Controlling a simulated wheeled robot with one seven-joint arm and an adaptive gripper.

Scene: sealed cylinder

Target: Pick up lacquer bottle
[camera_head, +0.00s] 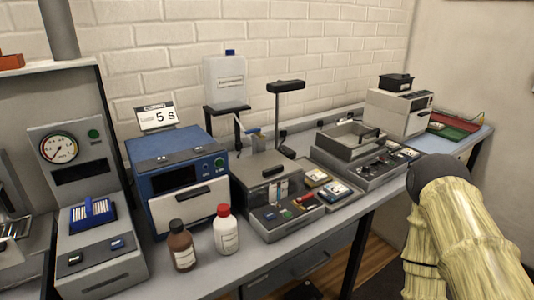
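Two small bottles stand upright side by side near the front edge of the bench. The brown bottle (181,250) has a dark cap and a pale label. The white bottle (226,237) has a red cap and a label. The labels are too small to read, so I cannot tell which one is the lacquer bottle. My arm, in a pale yellow cover with a dark joint, shows at the right, apart from both bottles. I cannot make out my gripper in this view.
Behind the bottles stands a blue oven-like box (168,150). A grey gauge machine (75,165) is to the left. A grey instrument (262,205) stands close on the right. A large white jug (225,82) is at the back. The bench front beside the bottles is clear.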

